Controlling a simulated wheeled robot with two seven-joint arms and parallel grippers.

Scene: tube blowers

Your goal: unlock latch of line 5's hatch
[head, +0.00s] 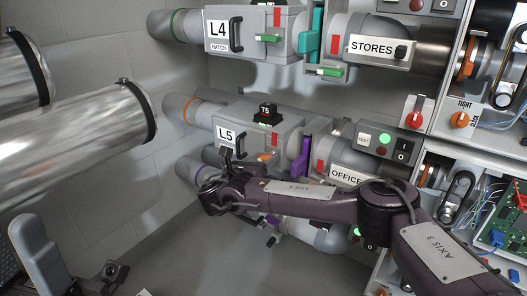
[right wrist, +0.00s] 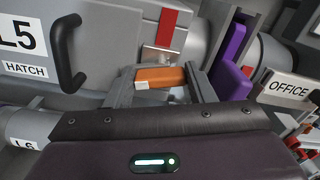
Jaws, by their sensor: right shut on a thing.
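Line 5's hatch box (head: 255,118) is grey and labelled L5, with a black handle (head: 241,147) on its front. The same handle shows in the right wrist view (right wrist: 66,50). The orange latch (right wrist: 160,77) sits below a red strip and a metal plate; in the head view its orange part (head: 265,157) shows at the box's lower edge. My right gripper (right wrist: 159,79) is shut on the orange latch, one finger at each end. In the head view my arm crosses in front of the lower hatch area and the fingers are hard to make out.
Line 4's hatch box (head: 262,22) with a green latch (head: 268,38) is above. A purple part (right wrist: 232,58) stands just right of the latch, before the OFFICE label (right wrist: 289,90). Line L6 lies close below. Large metal tubes (head: 75,130) fill the left.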

